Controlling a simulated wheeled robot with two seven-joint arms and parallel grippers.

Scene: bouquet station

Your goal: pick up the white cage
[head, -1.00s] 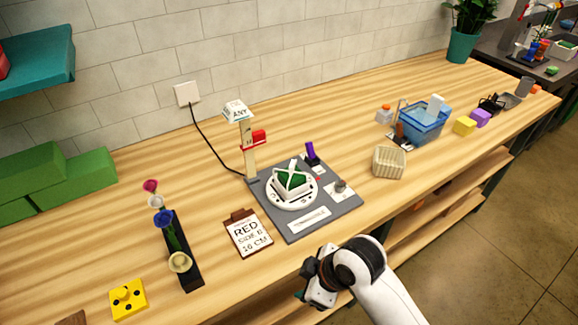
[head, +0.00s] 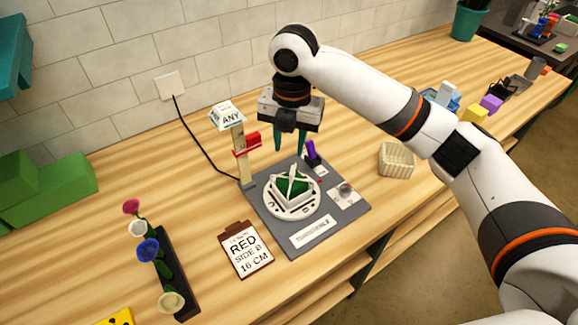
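The white cage (head: 291,177) is a frame of thin white bars around a green block (head: 288,187). It sits on a round white turntable (head: 275,211) on a grey board (head: 301,239). My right gripper (head: 289,149) hangs pointing down above and behind the cage. Its two teal fingers are apart with nothing between them, and they do not touch the cage. My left gripper is not in view.
A post (head: 241,158) with a red slider (head: 253,140) and an "ANY" sign stands left of the gripper. A purple item (head: 311,151) stands behind the turntable. A sign card (head: 245,249), flower rack (head: 173,270) and cream basket (head: 397,159) are around the board.

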